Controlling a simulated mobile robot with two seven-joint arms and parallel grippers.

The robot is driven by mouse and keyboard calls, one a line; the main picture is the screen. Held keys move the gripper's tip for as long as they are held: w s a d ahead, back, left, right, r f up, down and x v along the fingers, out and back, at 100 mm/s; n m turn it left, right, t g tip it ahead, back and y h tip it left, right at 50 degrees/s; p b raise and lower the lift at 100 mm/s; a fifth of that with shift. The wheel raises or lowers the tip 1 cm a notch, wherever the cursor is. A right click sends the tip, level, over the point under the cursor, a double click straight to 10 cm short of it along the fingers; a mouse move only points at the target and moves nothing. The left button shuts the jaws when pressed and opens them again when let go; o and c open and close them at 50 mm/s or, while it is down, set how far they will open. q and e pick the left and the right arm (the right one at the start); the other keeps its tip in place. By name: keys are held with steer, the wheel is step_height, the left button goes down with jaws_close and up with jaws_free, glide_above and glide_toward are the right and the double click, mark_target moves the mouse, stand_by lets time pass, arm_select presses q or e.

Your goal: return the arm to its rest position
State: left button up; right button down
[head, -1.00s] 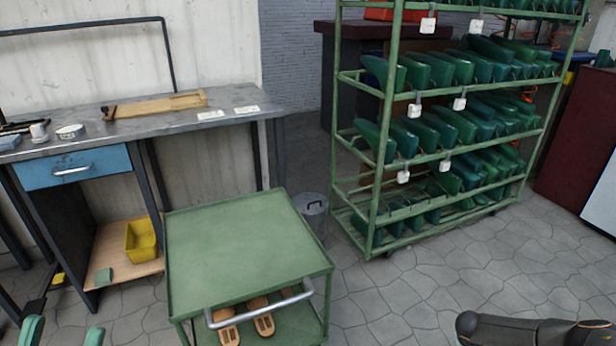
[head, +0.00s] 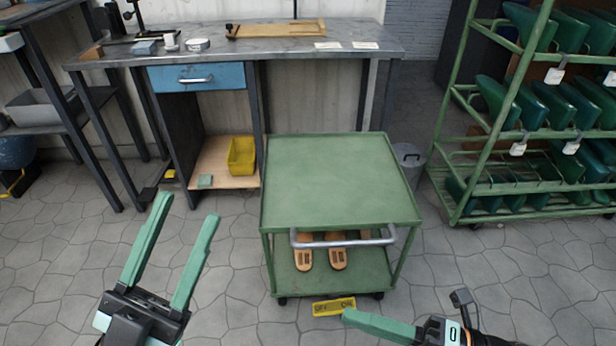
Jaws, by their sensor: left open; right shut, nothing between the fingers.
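My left gripper (head: 187,209) is at the lower left of the head view. Its two long green fingers stand well apart with only floor between them. My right gripper (head: 348,316) is at the bottom, right of the middle, in front of the cart. Its green fingers lie together, pointing left, with nothing seen between them. Both grippers are apart from the furniture in the picture. The rest of both arms is mostly cut off by the lower edge.
A green cart (head: 340,180) with a bare top stands in the middle, sandals (head: 337,258) on its lower shelf. Behind is a metal workbench (head: 270,42) with a blue drawer (head: 197,77). A green rack (head: 470,150) of shoe lasts stands right. Floor at lower left is clear.

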step_height(320, 180, up, 11)
steer(key=s+m+t+y, duration=0.2)
steer(key=s+m, duration=0.1)
steer(key=m, duration=0.5)
steer(key=w+d+r+m+t+h+p, duration=0.4)
steer(key=w+r+m+t+h+p, duration=0.5)
steer(key=m+t, duration=0.45)
arm_select(q)
steer(key=w+a+f+n+g+y+p, duration=0.2)
steer(key=w+n+g+y+p, duration=0.1)
steer(key=w+n+y+p, duration=0.45)
steer(key=s+a+f+n+g+y+p, duration=0.2)
steer(key=s+f+g+y+p, duration=0.3)
steer(key=p, duration=1.5)
steer(key=s+a+f+g, duration=0.1)
steer(key=s+f+g, duration=0.2)
steer(key=s+g, duration=0.1)
steer(key=shift+s, duration=0.5)
arm_select(e)
steer(key=s+d+f+m+g+h, duration=0.4)
steer(key=s+f+m+g+h, duration=0.3)
steer(key=f+g, duration=0.4)
steer(key=shift+d+m+g+h, duration=0.15)
steer(key=shift+m+g+h, duration=0.25)
steer(key=shift+g, duration=0.65)
arm_select(q)
steer(key=shift+w+a+n, duration=0.1)
steer(key=shift+n, duration=0.15)
arm_select(e)
steer(key=shift+f, duration=0.1)
